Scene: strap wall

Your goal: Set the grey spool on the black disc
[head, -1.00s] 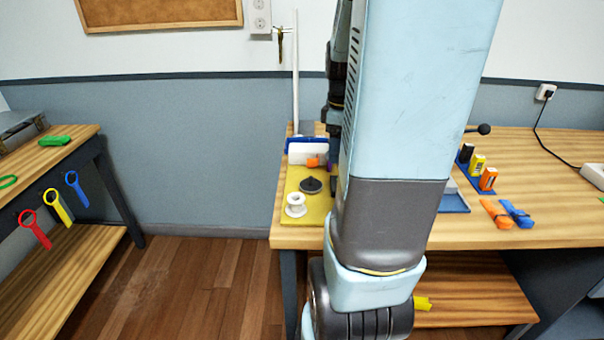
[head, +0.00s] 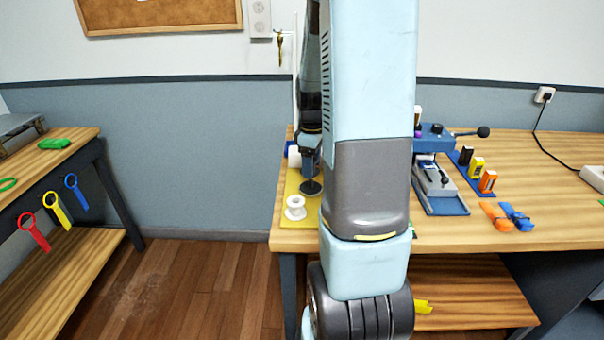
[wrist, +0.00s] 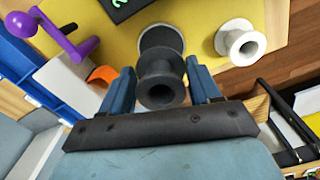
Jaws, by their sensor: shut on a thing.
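The grey spool (wrist: 160,78) is between the two blue fingers of my gripper (wrist: 161,88) in the wrist view, its open bore facing the camera. My gripper is shut on it. The black disc (wrist: 162,37) with a pale rim lies just beyond the spool on the yellow mat, partly covered by it. Whether spool and disc touch cannot be told. In the head view my gripper (head: 309,165) is low above the black disc (head: 311,187) at the left end of the bench, and the spool is not clearly made out there.
A white spool (wrist: 240,42) stands on the yellow mat (wrist: 198,14), close right of the disc. A purple hooked piece (wrist: 82,46) and an orange thing (wrist: 103,74) are at the left. In the head view a blue-grey vise-like tool (head: 437,185) stands right of my arm.

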